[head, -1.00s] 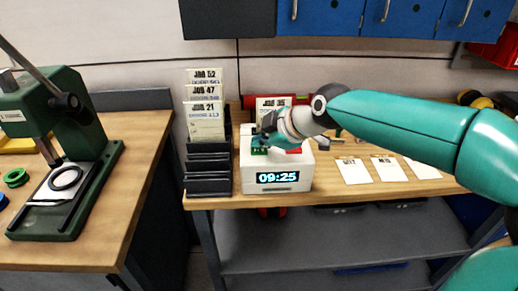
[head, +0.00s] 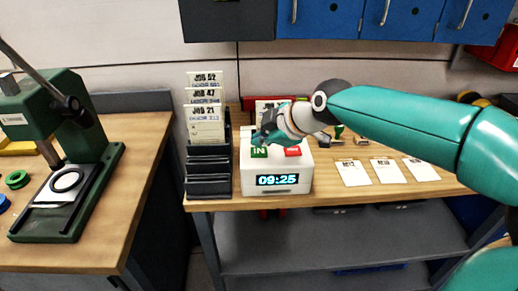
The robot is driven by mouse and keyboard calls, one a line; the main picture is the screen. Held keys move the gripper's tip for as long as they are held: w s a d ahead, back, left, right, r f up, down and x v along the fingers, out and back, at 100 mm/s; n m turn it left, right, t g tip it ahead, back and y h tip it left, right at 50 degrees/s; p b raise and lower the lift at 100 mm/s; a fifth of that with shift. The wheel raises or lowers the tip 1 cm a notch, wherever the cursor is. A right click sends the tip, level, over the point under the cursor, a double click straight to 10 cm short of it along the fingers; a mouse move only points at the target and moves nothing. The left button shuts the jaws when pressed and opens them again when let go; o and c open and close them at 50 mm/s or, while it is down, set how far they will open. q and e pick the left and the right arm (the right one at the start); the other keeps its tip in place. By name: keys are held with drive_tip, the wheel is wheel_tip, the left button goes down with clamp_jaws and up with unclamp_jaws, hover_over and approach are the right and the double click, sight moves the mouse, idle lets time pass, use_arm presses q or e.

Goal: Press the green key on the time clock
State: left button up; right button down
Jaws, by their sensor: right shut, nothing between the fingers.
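The white time clock (head: 276,166) stands on the wooden bench, its front display reading 09:25. Its green key (head: 259,152), marked IN, shows on the sloped top at the left. A red key (head: 293,151) sits to its right. My right gripper (head: 259,140) is shut and empty, its tips just above and behind the green key in the picture. I cannot tell whether the tips touch it; the key's front face is in plain view. My left gripper is not in view.
A black card rack (head: 208,187) with job cards stands close left of the clock. Three cards (head: 387,171) lie flat on the bench to the right. A green press (head: 75,165) stands on the left bench. Blue cabinets (head: 330,17) hang above.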

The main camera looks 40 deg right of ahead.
sight(261, 152)
drive_tip(key=shift+r, duration=0.15)
drive_tip(key=shift+r+p, duration=1.75)
drive_tip(key=shift+r, duration=0.65)
drive_tip(key=shift+f, duration=0.1)
